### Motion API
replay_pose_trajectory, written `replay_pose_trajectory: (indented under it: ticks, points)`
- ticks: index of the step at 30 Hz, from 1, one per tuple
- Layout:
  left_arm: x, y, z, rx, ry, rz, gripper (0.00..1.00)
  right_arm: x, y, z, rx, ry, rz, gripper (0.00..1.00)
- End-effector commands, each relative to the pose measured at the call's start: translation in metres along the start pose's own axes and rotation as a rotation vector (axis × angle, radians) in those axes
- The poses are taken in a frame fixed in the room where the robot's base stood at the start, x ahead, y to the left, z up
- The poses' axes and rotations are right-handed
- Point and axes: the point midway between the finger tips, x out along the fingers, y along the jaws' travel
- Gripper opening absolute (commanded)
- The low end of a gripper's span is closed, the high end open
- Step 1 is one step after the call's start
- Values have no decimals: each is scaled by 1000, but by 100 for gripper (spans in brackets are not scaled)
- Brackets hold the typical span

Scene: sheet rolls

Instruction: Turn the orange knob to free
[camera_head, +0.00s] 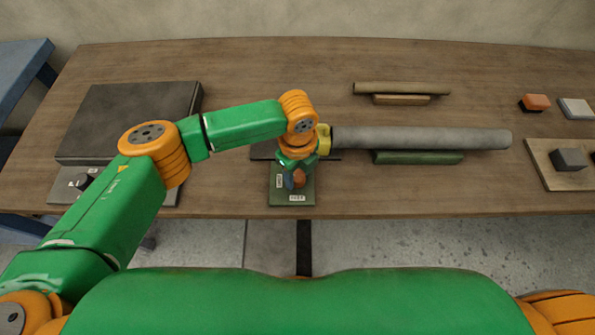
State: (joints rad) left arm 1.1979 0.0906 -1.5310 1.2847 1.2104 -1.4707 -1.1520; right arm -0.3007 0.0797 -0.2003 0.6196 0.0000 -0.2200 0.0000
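The orange knob (299,177) sits on a small green plate (278,195) near the table's front edge, with small white labels on the plate. My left gripper (293,180) points down right at the knob and partly covers it. Its fingers look dark and small, and I cannot tell whether they are open or closed around the knob. The label text is too small to read for certain. My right gripper is out of view; only an orange part of my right arm shows at the bottom right corner.
A long grey roll (420,138) with a yellow end (324,140) lies just right of my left wrist. A green bar (418,157) lies before it, a tan roll (400,88) behind. A dark flat box (130,120) is at left. Blocks stand at right.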

Motion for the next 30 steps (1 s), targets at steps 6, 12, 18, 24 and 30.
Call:
replay_pose_trajectory:
  ticks: [6, 12, 18, 24, 30]
  points:
    - [0, 1, 0, -1, 0, 4, 0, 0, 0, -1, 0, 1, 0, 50]
    - [-1, 1, 0, -35, 1, 4, 0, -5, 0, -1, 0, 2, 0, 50]
    - [-3, 1, -1, -147, 3, 6, 0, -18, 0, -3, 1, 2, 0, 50]
    - [-4, 2, -1, -325, 3, 8, 0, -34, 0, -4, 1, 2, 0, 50]
    - [-3, 2, -1, -517, 2, 8, 0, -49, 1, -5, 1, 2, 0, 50]
